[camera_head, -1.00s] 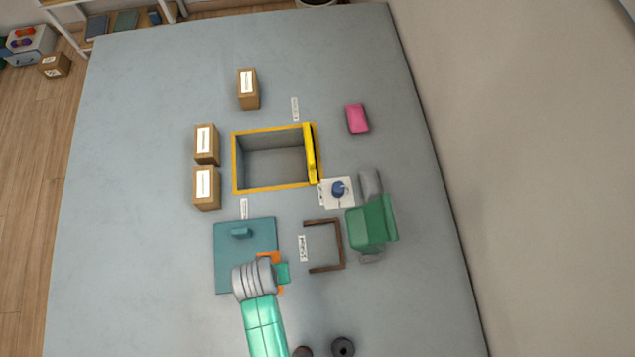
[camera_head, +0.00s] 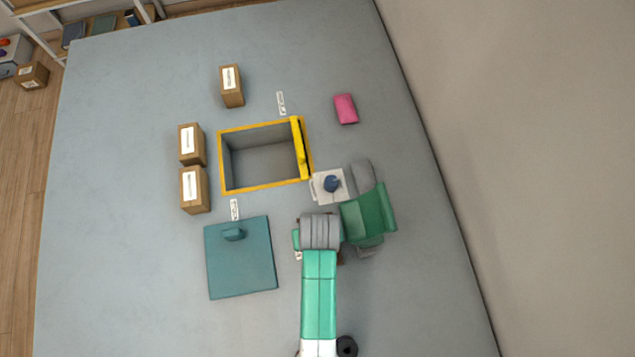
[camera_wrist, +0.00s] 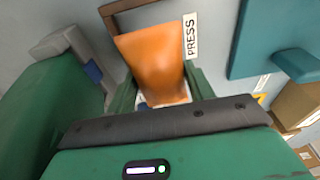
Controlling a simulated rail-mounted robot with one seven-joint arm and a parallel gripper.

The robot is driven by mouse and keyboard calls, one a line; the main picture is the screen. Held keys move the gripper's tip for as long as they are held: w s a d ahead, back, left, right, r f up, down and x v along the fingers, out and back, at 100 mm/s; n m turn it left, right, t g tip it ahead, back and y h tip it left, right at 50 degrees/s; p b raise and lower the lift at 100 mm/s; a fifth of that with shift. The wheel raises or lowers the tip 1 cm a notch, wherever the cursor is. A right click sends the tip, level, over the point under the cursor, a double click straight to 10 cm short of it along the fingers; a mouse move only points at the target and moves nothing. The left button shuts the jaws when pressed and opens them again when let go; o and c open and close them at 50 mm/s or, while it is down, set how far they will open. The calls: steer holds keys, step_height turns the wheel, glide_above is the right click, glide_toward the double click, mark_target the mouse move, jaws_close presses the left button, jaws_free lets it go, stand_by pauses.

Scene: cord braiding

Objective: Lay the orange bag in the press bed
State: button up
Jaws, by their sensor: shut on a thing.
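The orange bag (camera_wrist: 158,62) shows in the wrist view, with its end between the fingers of my gripper (camera_wrist: 158,100). My gripper is shut on it. In the head view my gripper (camera_head: 320,230) covers the bag and most of the press bed. In the wrist view a corner of the brown bed frame (camera_wrist: 112,15) shows beside the bag, next to a label reading PRESS (camera_wrist: 190,36). I cannot tell whether the bag touches the bed. The green press (camera_head: 368,213) stands just right of my gripper.
A teal board (camera_head: 240,270) with a small handle lies to the left. A yellow-rimmed open bin (camera_head: 222,165) stands behind, with cardboard boxes (camera_head: 194,190) to its left. A white pad with a blue knob (camera_head: 331,184) and a pink block (camera_head: 346,109) lie farther back.

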steer(key=f, duration=0.1)
steer(key=f+b, duration=0.2)
steer(key=shift+w+d+f, duration=0.25)
steer(key=shift+d, duration=0.1)
steer(key=shift+s+a+f, duration=0.1)
steer(key=shift+s+f, duration=0.05)
steer(key=shift+f, duration=0.45)
steer(key=o, duration=1)
steer(key=shift+a, duration=0.1)
steer(key=shift+c, duration=0.2)
